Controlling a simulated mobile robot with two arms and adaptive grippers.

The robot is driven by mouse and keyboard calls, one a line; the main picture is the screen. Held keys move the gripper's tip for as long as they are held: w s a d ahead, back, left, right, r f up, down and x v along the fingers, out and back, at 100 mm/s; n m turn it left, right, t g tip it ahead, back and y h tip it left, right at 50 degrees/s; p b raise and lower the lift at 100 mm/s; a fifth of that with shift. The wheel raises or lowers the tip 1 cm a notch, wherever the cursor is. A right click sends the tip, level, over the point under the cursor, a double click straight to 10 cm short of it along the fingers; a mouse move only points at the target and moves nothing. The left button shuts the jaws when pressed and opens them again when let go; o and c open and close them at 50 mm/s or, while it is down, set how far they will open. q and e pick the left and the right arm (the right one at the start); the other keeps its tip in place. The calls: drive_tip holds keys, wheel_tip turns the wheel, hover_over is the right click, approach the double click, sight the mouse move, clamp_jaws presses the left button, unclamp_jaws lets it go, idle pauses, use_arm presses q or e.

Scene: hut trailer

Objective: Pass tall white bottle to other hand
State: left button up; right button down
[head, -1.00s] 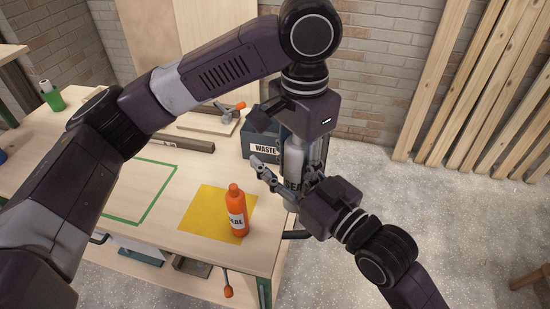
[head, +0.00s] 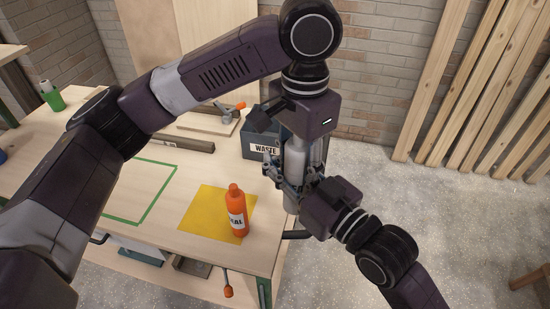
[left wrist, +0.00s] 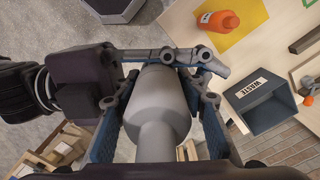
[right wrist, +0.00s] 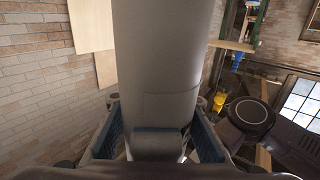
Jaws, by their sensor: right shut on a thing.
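The tall white bottle (head: 297,156), looking pale grey in shade, is held in the air past the bench's right end, roughly upright. My right gripper (head: 284,173) comes from the lower right and is shut across the bottle's body. In the right wrist view the bottle (right wrist: 165,60) fills the space between the blue pads. My left gripper (head: 297,150) points down from above, its fingers open either side of the bottle. The left wrist view shows the neck and shoulder of the bottle (left wrist: 160,100) with gaps to both pads; the right fingers cross beyond it. The bottle's base is partly hidden.
An orange bottle (head: 237,212) stands on a yellow mat (head: 199,212) on the workbench (head: 165,245). A dark waste bin (head: 256,151) is just behind the grippers. A green-taped outline (head: 152,205) on the bench is empty. Bare floor lies to the right.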

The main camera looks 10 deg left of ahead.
use_arm(q)
drive_tip(key=o, duration=0.4)
drive_tip(key=shift+w+a, duration=0.15)
drive_tip(key=shift+w, duration=0.1)
drive_tip(key=shift+r, duration=0.1)
